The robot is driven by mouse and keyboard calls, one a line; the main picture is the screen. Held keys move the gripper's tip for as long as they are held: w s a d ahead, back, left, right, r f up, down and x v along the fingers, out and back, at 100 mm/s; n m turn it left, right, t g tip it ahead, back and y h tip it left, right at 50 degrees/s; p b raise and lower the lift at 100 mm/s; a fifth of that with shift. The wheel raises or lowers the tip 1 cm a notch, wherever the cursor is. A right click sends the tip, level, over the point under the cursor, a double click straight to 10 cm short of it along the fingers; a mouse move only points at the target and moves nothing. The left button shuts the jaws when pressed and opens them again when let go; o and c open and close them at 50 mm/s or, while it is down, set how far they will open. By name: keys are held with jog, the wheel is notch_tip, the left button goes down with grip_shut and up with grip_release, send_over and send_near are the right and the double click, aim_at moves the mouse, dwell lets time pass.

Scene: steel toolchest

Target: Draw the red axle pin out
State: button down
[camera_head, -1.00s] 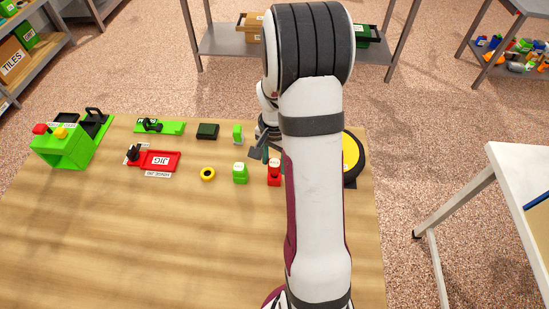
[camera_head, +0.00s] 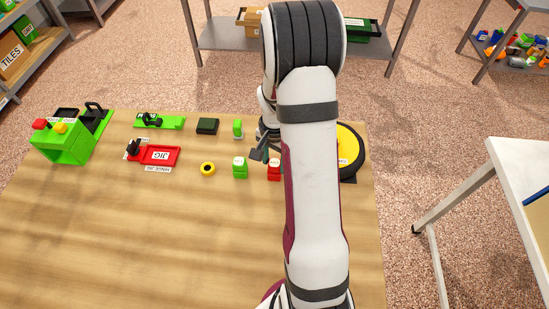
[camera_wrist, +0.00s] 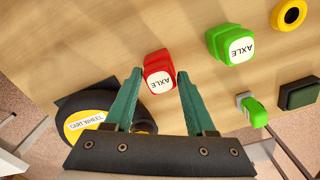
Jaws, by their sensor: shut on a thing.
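The red axle pin (camera_wrist: 158,57), a red block with a white AXLE label, lies between the fingertips of my gripper (camera_wrist: 160,74) in the wrist view. My gripper is shut on it. In the head view the red pin (camera_head: 274,176) shows just left of my arm, with part of my gripper (camera_head: 262,153) behind it. The black and yellow cart wheel (camera_wrist: 84,121) is at the left in the wrist view, partly behind a finger. In the head view my arm covers part of the wheel (camera_head: 350,148). I cannot tell whether the pin touches the table.
A green AXLE block (camera_head: 240,172) stands left of the red pin, with a yellow ring (camera_head: 208,169) beyond it. A small green piece (camera_head: 238,129) and a dark green block (camera_head: 207,126) are behind. A red jig (camera_head: 160,156) lies farther left. The table front is clear.

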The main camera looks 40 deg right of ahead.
jog(key=shift+f, duration=0.2)
jog(key=shift+c, duration=0.8)
grip_release()
notch_tip(320, 180, up, 16)
jog(key=shift+f, duration=0.15)
